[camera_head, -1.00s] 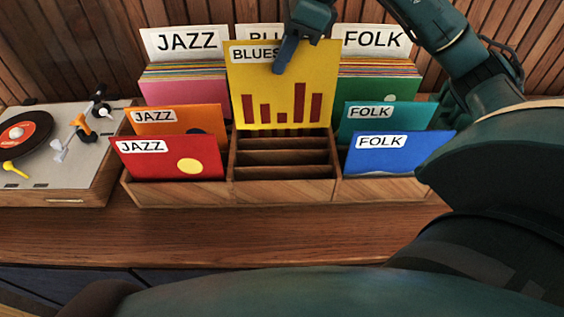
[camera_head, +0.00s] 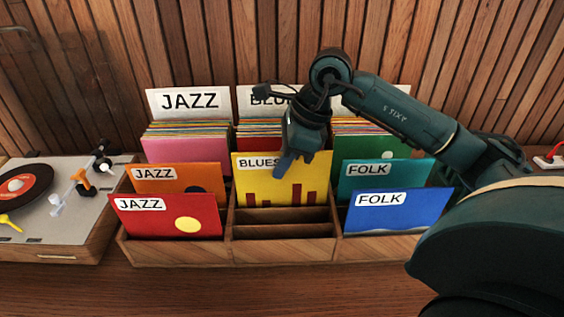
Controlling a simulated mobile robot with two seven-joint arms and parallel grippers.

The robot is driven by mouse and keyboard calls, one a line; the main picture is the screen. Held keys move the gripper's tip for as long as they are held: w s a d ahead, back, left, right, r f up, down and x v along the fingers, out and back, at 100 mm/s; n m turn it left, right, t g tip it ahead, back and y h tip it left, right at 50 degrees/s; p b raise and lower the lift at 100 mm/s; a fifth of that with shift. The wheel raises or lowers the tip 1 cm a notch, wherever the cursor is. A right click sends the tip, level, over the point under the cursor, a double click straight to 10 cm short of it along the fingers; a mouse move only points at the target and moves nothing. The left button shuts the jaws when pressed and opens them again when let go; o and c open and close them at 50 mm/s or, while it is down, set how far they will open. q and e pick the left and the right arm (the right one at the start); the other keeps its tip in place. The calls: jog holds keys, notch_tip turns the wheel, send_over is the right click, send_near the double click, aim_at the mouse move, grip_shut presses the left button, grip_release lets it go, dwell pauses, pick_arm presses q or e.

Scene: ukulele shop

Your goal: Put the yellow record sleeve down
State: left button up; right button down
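The yellow record sleeve (camera_head: 247,186), labelled BLUES, stands upright in the middle column of the wooden record rack (camera_head: 283,252). Its lower part is hidden behind a divider, with bare slots in front of it. My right gripper (camera_head: 288,164) is at the sleeve's top edge, with a blue finger in front of its face. It appears shut on the sleeve; the finger behind is hidden. My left gripper is not in view.
Red (camera_head: 168,217) and orange JAZZ sleeves (camera_head: 182,176) stand left of the middle column. Teal (camera_head: 398,177) and blue FOLK sleeves (camera_head: 396,212) stand right. Packed records fill the back row. A turntable (camera_head: 60,220) sits at the left.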

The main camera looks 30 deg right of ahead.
jog(key=shift+f+b, duration=0.6)
jog(key=c, duration=2.1)
grip_release()
jog(key=o, duration=0.5)
jog(key=shift+r, duration=0.1)
jog(key=p+v, duration=0.1)
jog(key=v, duration=1.2)
jog(key=shift+w+a+r+p, duration=0.1)
jog(key=shift+w+a+p, duration=0.05)
jog(key=shift+p, duration=0.2)
